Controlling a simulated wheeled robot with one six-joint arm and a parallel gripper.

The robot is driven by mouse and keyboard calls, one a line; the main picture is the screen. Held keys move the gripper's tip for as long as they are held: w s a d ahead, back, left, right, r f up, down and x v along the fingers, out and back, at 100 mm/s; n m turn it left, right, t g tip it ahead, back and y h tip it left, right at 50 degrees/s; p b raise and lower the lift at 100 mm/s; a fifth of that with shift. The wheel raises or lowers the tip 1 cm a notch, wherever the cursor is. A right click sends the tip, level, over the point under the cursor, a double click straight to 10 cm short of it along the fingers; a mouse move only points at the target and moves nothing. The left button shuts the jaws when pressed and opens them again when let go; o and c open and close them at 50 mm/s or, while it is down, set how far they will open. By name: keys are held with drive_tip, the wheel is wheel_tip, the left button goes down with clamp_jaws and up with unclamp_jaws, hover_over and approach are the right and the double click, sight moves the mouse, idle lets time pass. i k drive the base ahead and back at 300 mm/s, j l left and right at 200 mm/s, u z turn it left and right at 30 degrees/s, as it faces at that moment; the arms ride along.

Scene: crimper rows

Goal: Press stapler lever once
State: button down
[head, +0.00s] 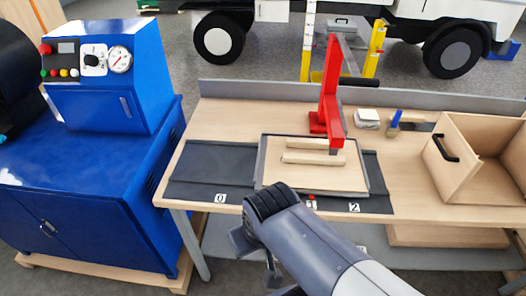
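A red stapler press (330,95) stands upright on the workbench, with a tall column and a foot reaching forward over a tray. A black bar, seemingly its lever (358,81), sticks out to the right near mid-height. The tray (262,165) has a grey rim and holds two pale wooden strips (312,150) lying across it, partly under the red foot. My arm comes in from the bottom right. My gripper (258,255) is in front of the bench edge, well apart from the stapler and lever. Its fingers point down and are mostly hidden, so their opening is unclear.
Dark mats numbered 0 (205,170) and 2 (375,180) flank the tray. A wooden box (460,165) with a black handle stands at right. A blue machine cabinet (85,190) stands left.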

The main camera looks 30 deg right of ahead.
sight(356, 80)
drive_tip(key=z, duration=1.45)
